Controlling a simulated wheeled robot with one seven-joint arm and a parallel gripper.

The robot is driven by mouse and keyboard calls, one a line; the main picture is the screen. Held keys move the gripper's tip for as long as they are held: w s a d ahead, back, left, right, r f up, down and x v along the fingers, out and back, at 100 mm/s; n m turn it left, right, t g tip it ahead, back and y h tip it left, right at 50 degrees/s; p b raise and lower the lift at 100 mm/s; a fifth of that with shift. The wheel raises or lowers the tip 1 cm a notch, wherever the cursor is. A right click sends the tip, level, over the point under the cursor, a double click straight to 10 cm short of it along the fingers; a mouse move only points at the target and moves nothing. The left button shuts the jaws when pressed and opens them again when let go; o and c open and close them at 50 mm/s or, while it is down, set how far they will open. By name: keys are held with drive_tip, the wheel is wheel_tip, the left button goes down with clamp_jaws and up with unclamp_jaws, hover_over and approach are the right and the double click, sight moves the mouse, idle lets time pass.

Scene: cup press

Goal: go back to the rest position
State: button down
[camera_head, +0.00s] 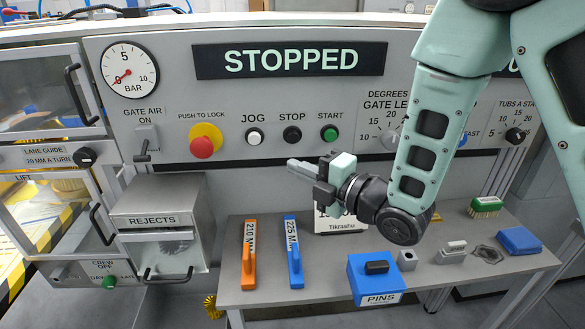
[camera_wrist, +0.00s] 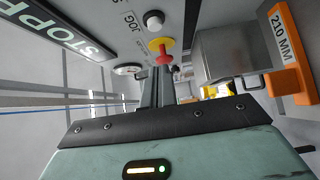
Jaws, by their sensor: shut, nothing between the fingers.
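My gripper (camera_head: 303,168) is in front of the control panel in the head view, below the JOG and STOP buttons and above the bench. Its fingers are together, pointing left, with nothing between them. In the wrist view the closed fingers (camera_wrist: 156,87) reach toward the red push-to-lock button (camera_wrist: 163,56), which is on a yellow surround. I cannot tell the gap between the fingertips and the panel. My arm comes down from the upper right and hides part of the panel and of a white card (camera_head: 340,222) on the bench.
The display (camera_head: 290,60) reads STOPPED. The bench (camera_head: 330,285) holds an orange 210 mm tool (camera_head: 248,262), a blue 225 mm tool (camera_head: 293,255), a blue PINS box (camera_head: 376,285) and a green brush (camera_head: 485,207). A metal rejects box (camera_head: 160,220) stands left, beside a framed gate.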

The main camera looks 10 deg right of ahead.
idle(0.3)
drive_tip(key=s+d+f+m+g+h, duration=0.1)
drive_tip(key=s+d+m+g+h, duration=0.2)
drive_tip(key=s+m+g+h, duration=0.3)
drive_tip(key=s+d+f+m+g+h, duration=0.1)
drive_tip(key=s+d+m+g+h, duration=0.2)
drive_tip(key=s+m, duration=1)
drive_tip(key=s+g+h, duration=0.2)
drive_tip(key=s+g, duration=0.1)
drive_tip(key=s, duration=0.4)
drive_tip(key=shift+s+g+h, duration=0.3)
drive_tip(key=shift+g+h, duration=0.1)
idle(1.7)
